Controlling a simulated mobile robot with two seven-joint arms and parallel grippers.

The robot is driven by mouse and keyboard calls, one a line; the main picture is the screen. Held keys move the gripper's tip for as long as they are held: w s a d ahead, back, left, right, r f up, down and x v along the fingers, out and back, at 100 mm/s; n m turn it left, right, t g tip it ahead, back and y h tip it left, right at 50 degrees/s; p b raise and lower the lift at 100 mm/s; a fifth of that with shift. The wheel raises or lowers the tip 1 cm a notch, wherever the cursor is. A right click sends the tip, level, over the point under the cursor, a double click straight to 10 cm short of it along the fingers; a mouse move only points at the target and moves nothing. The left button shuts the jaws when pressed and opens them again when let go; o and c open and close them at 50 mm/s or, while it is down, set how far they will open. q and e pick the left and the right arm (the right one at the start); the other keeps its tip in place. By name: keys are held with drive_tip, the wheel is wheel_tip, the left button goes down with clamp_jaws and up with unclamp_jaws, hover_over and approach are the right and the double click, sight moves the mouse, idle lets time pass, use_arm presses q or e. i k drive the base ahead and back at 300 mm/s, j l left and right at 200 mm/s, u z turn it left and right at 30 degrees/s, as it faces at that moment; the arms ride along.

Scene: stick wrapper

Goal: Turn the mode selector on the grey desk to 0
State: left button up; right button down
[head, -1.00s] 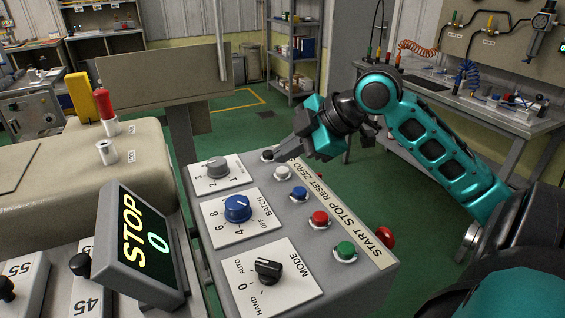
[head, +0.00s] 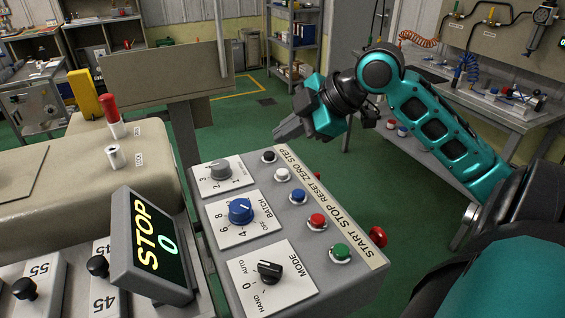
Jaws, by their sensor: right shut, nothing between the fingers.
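The mode selector (head: 269,271) is a black knob on a white plate marked MODE, HAND, 0 and AUTO, at the near end of the grey desk (head: 338,281). Its pointer seems to lie toward AUTO, but the knob is small and I cannot tell for sure. My right gripper (head: 281,135) is shut and empty, in the air above the far end of the desk, apart from the knob. My left gripper is not in view.
A blue BATCH knob (head: 240,210) and a grey knob (head: 219,170) sit farther up the desk. Several push buttons, including a green one (head: 341,252), run along its right side. A red button (head: 378,236) sticks out at the side. A STOP display (head: 152,246) stands left.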

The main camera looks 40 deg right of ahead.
sight(271, 273)
drive_tip(key=k+l, duration=0.3)
drive_tip(key=k, duration=0.15)
drive_tip(key=k+l, duration=0.3)
drive_tip(key=k, duration=0.15)
